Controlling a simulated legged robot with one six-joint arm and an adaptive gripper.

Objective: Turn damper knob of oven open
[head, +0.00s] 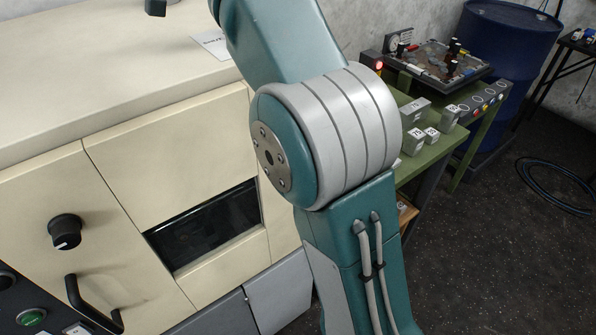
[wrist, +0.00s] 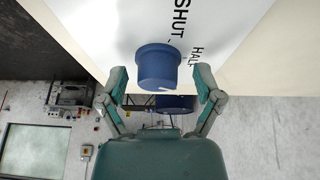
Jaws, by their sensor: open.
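A blue round knob (wrist: 157,64) shows in the wrist view, on or close to a white label plate (wrist: 235,22) printed "SHUT" and "HALF". A small white mark shows at the knob's lower edge. My gripper (wrist: 161,80) is open, one finger on each side of the knob, with a visible gap on both sides. I cannot tell whether the fingertips are level with it in depth. The cream oven (head: 60,105) fills the left of the head view, with part of a white label (head: 213,44) on its top. My arm hides the blue knob and gripper there.
The oven front has a black knob (head: 66,232), a black handle (head: 92,305), a dark window (head: 205,228) and a green button (head: 31,317). A green bench (head: 436,146) with small grey blocks and a blue drum (head: 510,45) stand right. Dark floor lies open lower right.

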